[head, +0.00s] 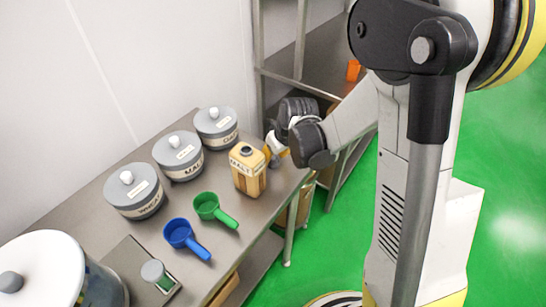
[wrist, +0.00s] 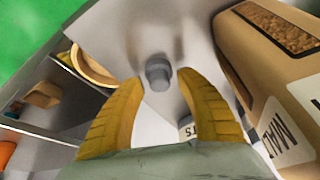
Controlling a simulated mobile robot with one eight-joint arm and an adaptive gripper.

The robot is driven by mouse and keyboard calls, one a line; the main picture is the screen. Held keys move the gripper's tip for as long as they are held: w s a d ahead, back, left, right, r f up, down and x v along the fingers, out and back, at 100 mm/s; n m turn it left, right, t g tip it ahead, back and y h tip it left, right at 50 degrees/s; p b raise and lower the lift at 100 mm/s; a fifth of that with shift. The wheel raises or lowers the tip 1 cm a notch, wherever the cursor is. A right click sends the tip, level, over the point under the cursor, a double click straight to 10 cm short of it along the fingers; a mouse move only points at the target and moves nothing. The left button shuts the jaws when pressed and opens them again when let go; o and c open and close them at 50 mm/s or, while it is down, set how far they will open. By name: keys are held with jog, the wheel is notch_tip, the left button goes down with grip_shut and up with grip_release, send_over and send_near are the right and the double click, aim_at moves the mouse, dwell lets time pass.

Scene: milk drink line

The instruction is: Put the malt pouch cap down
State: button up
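The malt pouch cap (wrist: 158,73) is a small grey stepped cylinder between my fingertips in the wrist view, over the steel tabletop. My gripper (wrist: 160,78) has its two yellow fingers apart, with a narrow gap showing on each side of the cap. The cap seems to rest on the table, though its underside is hard to see. In the head view my gripper (head: 270,152) is low, just right of the tan malt pouch (head: 248,172), and the cap is hidden there. The upright pouch, also large at right in the wrist view (wrist: 262,75), has a dark top.
Grey-lidded canisters (head: 135,191) line the table (head: 150,233) along the wall. A green scoop (head: 208,205) and a blue scoop (head: 180,233) lie left of the pouch.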

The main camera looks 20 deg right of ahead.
jog(key=shift+r, duration=0.1)
jog(key=shift+r+p, duration=0.35)
jog(key=shift+r, duration=0.05)
jog(key=p+v, duration=0.4)
jog(key=v, duration=0.8)
jog(key=s+r+m+t, duration=0.1)
jog(key=s+r, duration=0.4)
jog(key=s, duration=0.3)
jog(key=s+a+r+m+t+h, duration=0.1)
jog(key=s+r+m+t, duration=0.1)
jog(key=s+r, duration=0.3)
jog(key=shift+s+a+r+m, duration=0.2)
jog(key=shift+s+m, duration=0.1)
jog(key=shift+s, duration=1.1)
